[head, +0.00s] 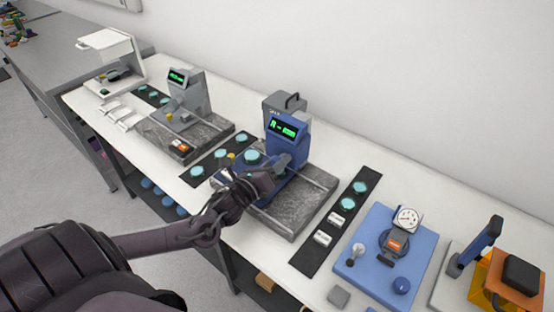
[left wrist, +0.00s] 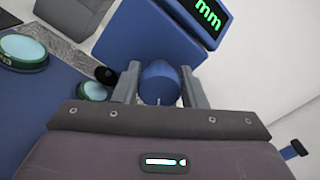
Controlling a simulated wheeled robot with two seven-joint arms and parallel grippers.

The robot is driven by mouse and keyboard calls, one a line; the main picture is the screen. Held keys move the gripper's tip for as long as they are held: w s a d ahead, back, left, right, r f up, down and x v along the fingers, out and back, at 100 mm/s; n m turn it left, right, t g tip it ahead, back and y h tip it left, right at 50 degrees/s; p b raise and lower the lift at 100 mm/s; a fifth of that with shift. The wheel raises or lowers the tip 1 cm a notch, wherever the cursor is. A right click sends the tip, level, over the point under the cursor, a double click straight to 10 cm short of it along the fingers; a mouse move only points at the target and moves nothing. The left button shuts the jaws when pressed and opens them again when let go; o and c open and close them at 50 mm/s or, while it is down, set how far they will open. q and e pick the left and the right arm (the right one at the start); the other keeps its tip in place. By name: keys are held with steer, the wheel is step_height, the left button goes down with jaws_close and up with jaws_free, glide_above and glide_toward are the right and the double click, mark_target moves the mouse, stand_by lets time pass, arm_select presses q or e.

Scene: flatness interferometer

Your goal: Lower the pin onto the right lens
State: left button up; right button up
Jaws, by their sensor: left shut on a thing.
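The blue gauge (head: 287,145) with a green display stands on a grey granite slab (head: 270,219). My left gripper (head: 272,178) is at its front, seen from behind. In the left wrist view its two grey fingers (left wrist: 160,88) are shut on a blue rounded knob (left wrist: 158,80), apparently the pin's handle. The pin's tip is hidden. A teal lens (head: 251,157) sits at the left of the gauge. The left wrist view shows a large lens (left wrist: 22,48) and a smaller one (left wrist: 93,90), partly covered. I cannot tell which is the right lens or whether the pin touches it.
A grey gauge (head: 190,95) on another slab stands farther left. Dark strips with teal discs (head: 220,153) and (head: 361,187) lie either side of the blue gauge. A blue plate (head: 375,270) with a dial (head: 407,217) and an orange box (head: 518,280) stand at the right.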

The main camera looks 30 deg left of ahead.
arm_select(q)
steer(key=n+p, duration=0.1)
steer(key=n, duration=0.2)
steer(key=shift+n, duration=0.4)
steer(key=n+p, duration=0.1)
steer(key=n, duration=0.2)
steer(key=shift+a+n, duration=0.1)
steer(key=shift+n, duration=0.2)
steer(key=n+p, duration=0.1)
steer(key=n, duration=0.3)
steer(key=shift+f, duration=0.15)
steer(key=shift+n, duration=1)
steer(key=shift+f+n, duration=0.1)
steer(key=shift+n, duration=0.2)
steer(key=o, duration=1)
steer(key=shift+c, duration=0.2)
